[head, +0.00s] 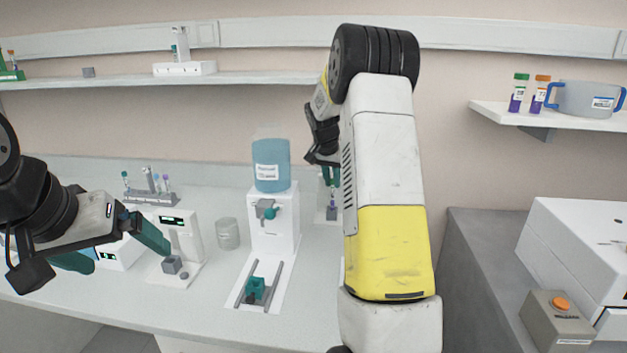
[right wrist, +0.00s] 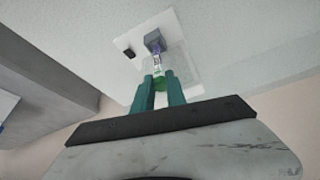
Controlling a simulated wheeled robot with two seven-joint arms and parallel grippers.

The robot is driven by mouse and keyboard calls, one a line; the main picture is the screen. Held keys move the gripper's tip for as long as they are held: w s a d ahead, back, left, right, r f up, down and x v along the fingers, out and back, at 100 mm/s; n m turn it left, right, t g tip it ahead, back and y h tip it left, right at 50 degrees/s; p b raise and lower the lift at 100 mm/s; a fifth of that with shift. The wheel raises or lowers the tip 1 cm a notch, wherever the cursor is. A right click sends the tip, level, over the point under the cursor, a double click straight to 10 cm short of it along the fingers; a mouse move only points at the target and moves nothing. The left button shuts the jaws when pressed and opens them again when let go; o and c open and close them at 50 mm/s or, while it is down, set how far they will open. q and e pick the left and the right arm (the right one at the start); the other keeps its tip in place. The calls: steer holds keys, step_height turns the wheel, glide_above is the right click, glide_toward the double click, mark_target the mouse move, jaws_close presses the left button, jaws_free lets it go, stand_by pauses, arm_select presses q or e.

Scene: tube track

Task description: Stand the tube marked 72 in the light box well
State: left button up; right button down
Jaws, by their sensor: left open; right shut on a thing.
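My right gripper (right wrist: 157,84) is shut on a green-capped tube (right wrist: 157,66) with a pale label and purple contents. The label is too small to read. The tube points at a grey well block (right wrist: 152,35) on a white plate (right wrist: 183,62); I cannot tell whether its lower end is inside the well or just above it. In the head view my right gripper (head: 328,172) is partly hidden behind my arm, over the white plate at the back of the bench. My left gripper (head: 128,258) is open and empty over the front left of the bench.
A dispenser with a blue tank (head: 271,165) stands mid-bench, with a railed slide before it. Left of it are a clear beaker (head: 228,234), a white device with a grey block (head: 171,264) and a tube rack (head: 150,198). A right shelf holds two tubes (head: 518,95) and a blue-handled tub (head: 590,98).

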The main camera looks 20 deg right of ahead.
steer(key=shift+f, duration=0.2)
steer(key=shift+f, duration=0.35)
steer(key=shift+f, duration=0.1)
steer(key=c, duration=1.3)
jaws_free()
steer(key=v, duration=0.7)
steer(key=shift+s+a+r, duration=0.15)
steer(key=shift+r, duration=0.2)
